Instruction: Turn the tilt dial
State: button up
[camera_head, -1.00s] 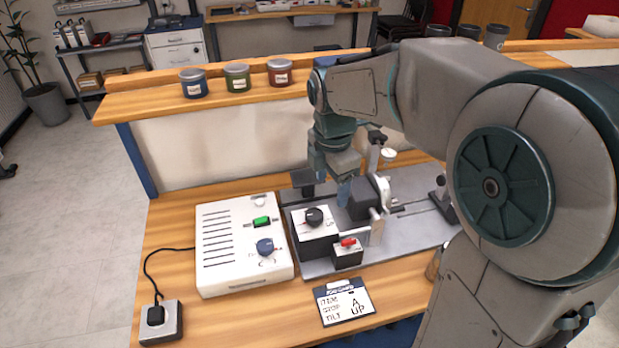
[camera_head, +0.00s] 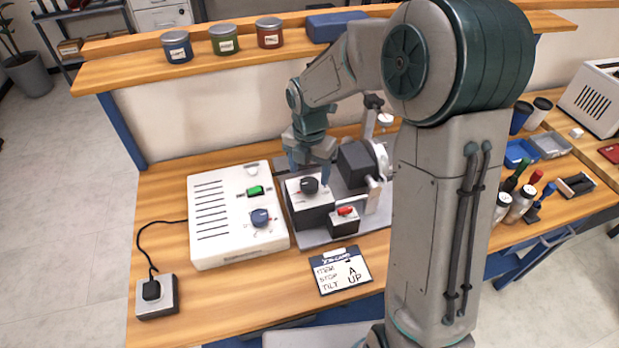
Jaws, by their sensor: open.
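A black dial (camera_head: 310,186) sits on the white top of a black box on the grey machine plate. A blue dial (camera_head: 260,217) sits on the white controller (camera_head: 215,245) to its left. I cannot read which dial is marked tilt. My gripper (camera_head: 309,172) points down just behind and above the black dial, its two blue fingers apart, one to each side. It looks empty; whether a finger touches the dial, I cannot tell. A job card (camera_head: 340,270) in front reads "TILT" and "UP".
A small box with a red switch (camera_head: 345,211) stands right of the black dial box. The marker's dark block (camera_head: 357,163) rises behind it. My arm hides the plate's right side. Trays (camera_head: 550,145) and bottles stand far right.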

aim_at(309, 183)
jog(key=shift+f, duration=1.85)
jog(key=c, duration=1)
